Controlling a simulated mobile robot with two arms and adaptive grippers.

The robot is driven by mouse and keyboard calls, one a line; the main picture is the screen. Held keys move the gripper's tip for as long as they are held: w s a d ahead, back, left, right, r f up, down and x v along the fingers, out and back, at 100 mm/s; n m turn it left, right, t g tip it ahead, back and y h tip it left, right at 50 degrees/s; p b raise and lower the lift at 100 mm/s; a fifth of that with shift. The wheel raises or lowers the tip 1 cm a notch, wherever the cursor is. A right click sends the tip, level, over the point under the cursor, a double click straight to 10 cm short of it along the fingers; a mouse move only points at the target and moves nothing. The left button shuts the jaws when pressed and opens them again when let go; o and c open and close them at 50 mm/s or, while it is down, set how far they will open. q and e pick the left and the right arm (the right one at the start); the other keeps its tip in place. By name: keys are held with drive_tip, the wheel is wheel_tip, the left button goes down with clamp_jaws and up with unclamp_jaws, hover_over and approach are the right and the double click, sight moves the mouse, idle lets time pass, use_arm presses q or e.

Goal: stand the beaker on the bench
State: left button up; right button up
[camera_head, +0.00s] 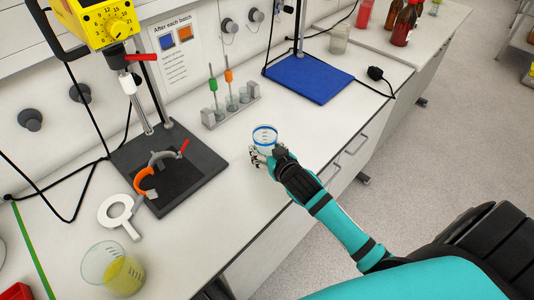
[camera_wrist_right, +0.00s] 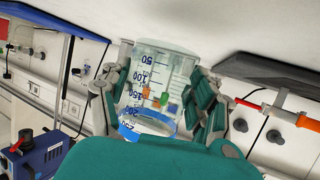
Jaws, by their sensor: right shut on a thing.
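A clear beaker (camera_head: 265,137) with a blue band at its rim is upright over the front part of the white bench (camera_head: 235,190). My right gripper (camera_head: 263,153) is shut on it from the front right. In the right wrist view the picture is upside down: the beaker (camera_wrist_right: 158,68) with blue graduations sits between the fingers of the gripper (camera_wrist_right: 155,95), its base close to the bench surface. I cannot tell whether the base touches. The beaker looks empty; the coloured shapes show through the glass. My left gripper is not in view.
A rack (camera_head: 232,110) with green and orange tools stands behind the beaker. A dark stand base (camera_head: 205,160) with a clamp is left; a blue plate (camera_head: 308,80) is behind right. A beaker of yellow liquid (camera_head: 122,276) stands front left. Bench around the held beaker is clear.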

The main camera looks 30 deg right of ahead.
drive_tip(key=shift+w+d, duration=0.15)
drive_tip(key=shift+w, duration=0.05)
wheel_tip(320, 180, down, 2)
drive_tip(key=shift+f+p, duration=0.15)
drive_tip(key=shift+p, duration=0.15)
drive_tip(key=shift+f, duration=0.4)
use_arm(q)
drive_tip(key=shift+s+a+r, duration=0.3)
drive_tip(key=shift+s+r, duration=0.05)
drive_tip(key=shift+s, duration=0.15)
use_arm(e)
drive_tip(key=shift+f, duration=0.25)
drive_tip(key=o, duration=1.7)
drive_tip(key=shift+f, duration=0.1)
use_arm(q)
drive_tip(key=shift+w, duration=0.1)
